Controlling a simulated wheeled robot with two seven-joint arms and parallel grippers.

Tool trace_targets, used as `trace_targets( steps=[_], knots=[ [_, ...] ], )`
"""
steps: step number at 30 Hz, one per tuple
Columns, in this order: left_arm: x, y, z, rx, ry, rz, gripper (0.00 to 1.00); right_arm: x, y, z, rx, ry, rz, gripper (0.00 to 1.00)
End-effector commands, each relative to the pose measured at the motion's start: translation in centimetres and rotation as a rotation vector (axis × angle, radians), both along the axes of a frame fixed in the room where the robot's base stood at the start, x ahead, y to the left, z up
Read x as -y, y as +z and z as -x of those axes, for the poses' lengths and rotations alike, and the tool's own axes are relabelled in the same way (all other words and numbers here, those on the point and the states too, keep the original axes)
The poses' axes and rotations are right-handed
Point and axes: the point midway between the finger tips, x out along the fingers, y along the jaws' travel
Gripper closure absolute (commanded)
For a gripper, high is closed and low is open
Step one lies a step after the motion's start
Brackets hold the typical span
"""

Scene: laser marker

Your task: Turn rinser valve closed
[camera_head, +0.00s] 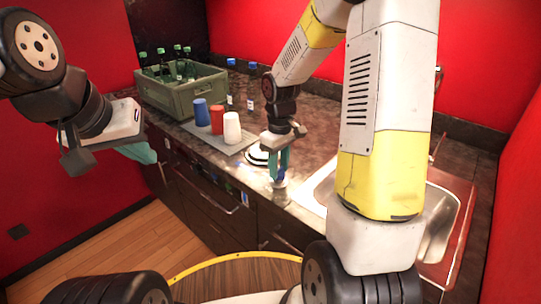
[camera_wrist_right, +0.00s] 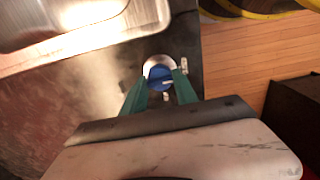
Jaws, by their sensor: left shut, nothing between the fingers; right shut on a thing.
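The rinser valve (camera_wrist_right: 159,75), with a round blue top and a silver metal body, stands at the counter's edge in the right wrist view. Its blue and silver parts show small below my right gripper in the head view. My right gripper (camera_head: 279,172) points down with its green fingers on either side of the blue part, shut on it; the fingers also show in the right wrist view (camera_wrist_right: 156,90). The fingers partly hide the valve. My left gripper (camera_head: 146,154) is shut and empty, held in the air left of the counter, far from the valve.
Blue, red and white cups (camera_head: 217,119) stand upside down on a grey mat. A green crate (camera_head: 190,100) with several bottles stands behind them. A metal sink (camera_head: 318,188) lies right of the valve, partly behind my right arm. Dark drawers (camera_head: 205,190) run below the counter.

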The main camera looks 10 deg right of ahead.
Motion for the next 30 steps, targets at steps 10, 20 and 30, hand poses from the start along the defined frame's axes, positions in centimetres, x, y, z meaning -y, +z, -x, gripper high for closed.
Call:
trace_targets(
  steps=[10,20,30],
  knots=[
    [0.0,0.0,0.0,0.0,0.0,0.0,1.0,0.0,0.1,-0.1,0.004,0.01,0.0,1.0],
    [0.0,0.0,0.0,0.0,0.0,0.0,1.0,0.0,0.1,-0.1,0.003,0.009,0.0,0.44],
    [0.0,0.0,0.0,0.0,0.0,0.0,1.0,0.0,1.5,-0.2,0.006,0.007,0.001,0.44]
  ],
)
